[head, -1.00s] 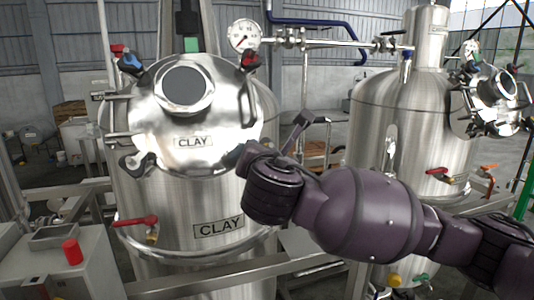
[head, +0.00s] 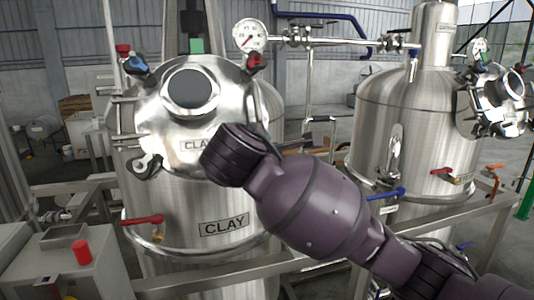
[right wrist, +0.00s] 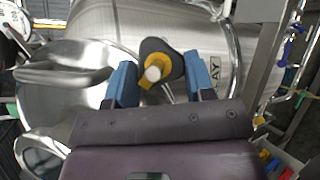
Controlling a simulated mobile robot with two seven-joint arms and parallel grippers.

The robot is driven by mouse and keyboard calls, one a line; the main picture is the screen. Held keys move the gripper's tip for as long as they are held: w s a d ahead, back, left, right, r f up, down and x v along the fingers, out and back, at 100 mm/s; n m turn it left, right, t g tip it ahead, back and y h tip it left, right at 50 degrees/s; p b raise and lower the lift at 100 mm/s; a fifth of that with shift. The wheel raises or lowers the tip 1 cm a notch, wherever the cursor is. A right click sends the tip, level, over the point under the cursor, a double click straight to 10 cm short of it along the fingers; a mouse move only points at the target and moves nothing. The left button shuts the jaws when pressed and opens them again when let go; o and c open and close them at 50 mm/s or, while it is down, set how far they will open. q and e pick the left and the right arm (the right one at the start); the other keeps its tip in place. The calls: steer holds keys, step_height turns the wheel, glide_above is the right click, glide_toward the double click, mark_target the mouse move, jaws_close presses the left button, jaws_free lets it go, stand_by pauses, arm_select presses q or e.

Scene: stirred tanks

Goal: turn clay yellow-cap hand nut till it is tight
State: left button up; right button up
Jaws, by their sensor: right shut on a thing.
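The clay tank (head: 185,215) stands upright at the left of the head view, with its shiny round lid (head: 150,105) shut and a CLAY label on the front. The clay yellow-cap hand nut (right wrist: 153,73), dark with a yellow cap, is at the lid's edge in the right wrist view. My right gripper (right wrist: 160,80) has its two blue fingers on either side of this nut and is shut on it. In the head view my right arm hides the nut and the fingers. My left gripper is not in view.
A pressure gauge (head: 249,35) and pipe run above. A red-handled valve (head: 143,220) juts out below. A second tank (head: 420,120) stands right.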

steer(key=shift+m+g, duration=0.3)
steer(key=shift+m, duration=0.3)
steer(key=o, duration=0.9)
